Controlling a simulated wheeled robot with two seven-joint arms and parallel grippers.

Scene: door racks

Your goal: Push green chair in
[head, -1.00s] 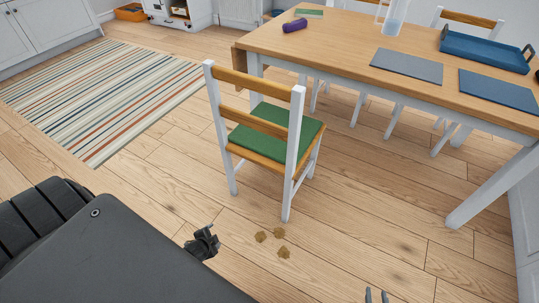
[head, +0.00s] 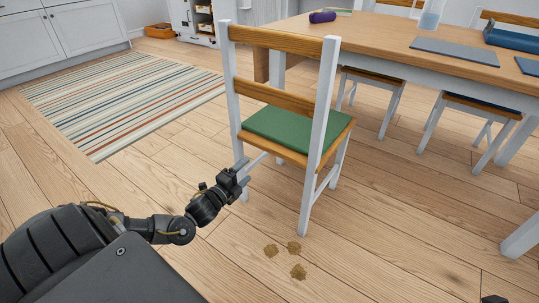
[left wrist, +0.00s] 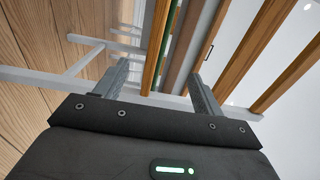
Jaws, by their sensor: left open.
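The green chair (head: 290,130) has white posts, wooden back slats and a green seat pad. It stands upright on the floor, out from the long side of the wooden table (head: 440,55), with its back towards me. My left gripper (head: 244,173) is in front of the chair's left rear post, below seat height. I cannot tell whether it touches. In the left wrist view the fingers (left wrist: 157,90) are apart, with the chair's slats (left wrist: 265,50) and the green pad's edge (left wrist: 168,38) beyond them. A dark piece at the head view's bottom right edge may be my right gripper (head: 495,299).
Other chairs (head: 470,105) stand at the table's far side. A striped rug (head: 120,95) lies to the left. Several small brown patches (head: 293,247) lie on the floor near the chair. A white table leg (head: 522,238) stands at the right.

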